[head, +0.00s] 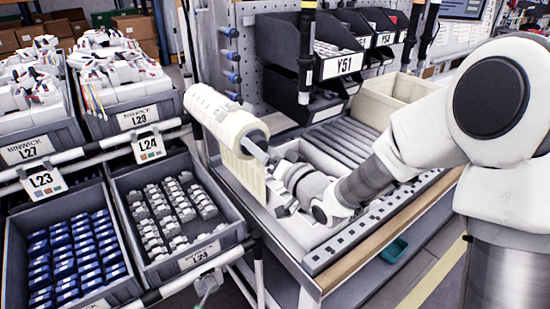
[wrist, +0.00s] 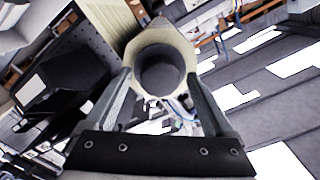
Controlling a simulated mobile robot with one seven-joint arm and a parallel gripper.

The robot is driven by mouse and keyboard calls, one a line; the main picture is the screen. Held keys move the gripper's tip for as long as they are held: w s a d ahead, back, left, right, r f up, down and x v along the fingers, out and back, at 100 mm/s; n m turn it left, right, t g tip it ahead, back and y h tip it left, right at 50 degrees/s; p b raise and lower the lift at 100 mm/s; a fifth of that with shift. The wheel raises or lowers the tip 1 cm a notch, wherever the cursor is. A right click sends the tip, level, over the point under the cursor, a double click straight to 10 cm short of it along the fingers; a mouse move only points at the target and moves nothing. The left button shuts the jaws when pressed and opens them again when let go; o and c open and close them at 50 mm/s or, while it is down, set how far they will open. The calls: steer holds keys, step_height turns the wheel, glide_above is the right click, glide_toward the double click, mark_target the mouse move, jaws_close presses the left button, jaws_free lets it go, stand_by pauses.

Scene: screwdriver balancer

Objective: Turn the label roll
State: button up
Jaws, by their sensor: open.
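The cream label roll (head: 222,115) lies on its side above the left edge of the workbench, with a strip of labels (head: 251,178) hanging from it. In the wrist view the roll (wrist: 136,51) shows end-on as a pale ring around a dark core (wrist: 160,76). My gripper (head: 262,152) is at the near end of the roll, with its arm reaching in from the right. In the wrist view my gripper (wrist: 157,82) is open, one finger on each side of the roll's end. I cannot tell whether the fingers touch it.
Grey bins (head: 50,295) of blue and grey parts stand left, below racks of white parts. Black bins (head: 305,40) hang behind the bench. A cream box (head: 372,104) and a roller bed (head: 345,143) lie behind my gripper. A dark vertical tool (head: 306,55) hangs close behind the roll.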

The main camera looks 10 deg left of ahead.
steer(key=b+v, duration=1)
steer(key=v, duration=0.7)
steer(key=shift+s, duration=0.1)
